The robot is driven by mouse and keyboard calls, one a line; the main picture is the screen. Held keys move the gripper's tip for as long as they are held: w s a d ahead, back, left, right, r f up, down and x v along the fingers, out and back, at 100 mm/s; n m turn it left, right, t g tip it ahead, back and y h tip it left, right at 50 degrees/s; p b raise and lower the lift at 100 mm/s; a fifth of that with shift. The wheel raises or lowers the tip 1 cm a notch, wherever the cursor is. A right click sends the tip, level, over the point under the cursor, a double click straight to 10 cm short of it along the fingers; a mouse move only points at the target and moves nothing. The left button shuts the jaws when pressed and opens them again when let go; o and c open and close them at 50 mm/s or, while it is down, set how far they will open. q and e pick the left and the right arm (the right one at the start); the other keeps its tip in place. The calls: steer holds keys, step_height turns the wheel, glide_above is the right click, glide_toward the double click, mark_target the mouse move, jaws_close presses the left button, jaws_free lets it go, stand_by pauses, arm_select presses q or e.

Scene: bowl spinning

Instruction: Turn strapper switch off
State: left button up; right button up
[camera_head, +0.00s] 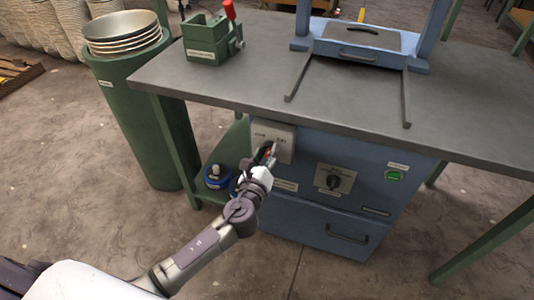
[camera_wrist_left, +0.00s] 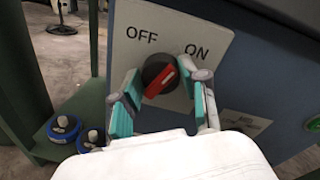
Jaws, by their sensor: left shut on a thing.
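The strapper switch is a black rotary knob with a red handle (camera_wrist_left: 161,78) on a light plate (camera_wrist_left: 130,45) marked OFF at left and ON at right. The red handle is tilted from lower left to upper right, toward the ON side. In the head view the plate (camera_head: 285,140) is on the blue cabinet front under the tabletop. My left gripper (camera_wrist_left: 163,90) has its teal-padded fingers on either side of the knob and is shut on it. In the head view my left gripper (camera_head: 266,155) partly covers the knob. My right gripper is not in view.
The grey tabletop (camera_head: 220,95) overhangs the switch. Another dial (camera_head: 334,181) and a green button (camera_head: 394,175) are to the right. Blue-based objects (camera_head: 216,177) stand on the lower green shelf. A green drum (camera_head: 135,110) holds stacked bowls (camera_head: 122,28) at left.

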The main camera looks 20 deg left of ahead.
arm_select(q)
steer(key=n, duration=0.4)
steer(key=shift+a, duration=0.1)
steer(key=n, duration=0.3)
steer(key=shift+h, duration=0.3)
steer(key=shift+n, duration=0.9)
steer(key=shift+a+n+p, duration=0.1)
steer(key=shift+n+p, duration=0.2)
steer(key=shift+n, duration=0.8)
steer(key=shift+n+h, duration=0.3)
steer(key=shift+n, duration=0.7)
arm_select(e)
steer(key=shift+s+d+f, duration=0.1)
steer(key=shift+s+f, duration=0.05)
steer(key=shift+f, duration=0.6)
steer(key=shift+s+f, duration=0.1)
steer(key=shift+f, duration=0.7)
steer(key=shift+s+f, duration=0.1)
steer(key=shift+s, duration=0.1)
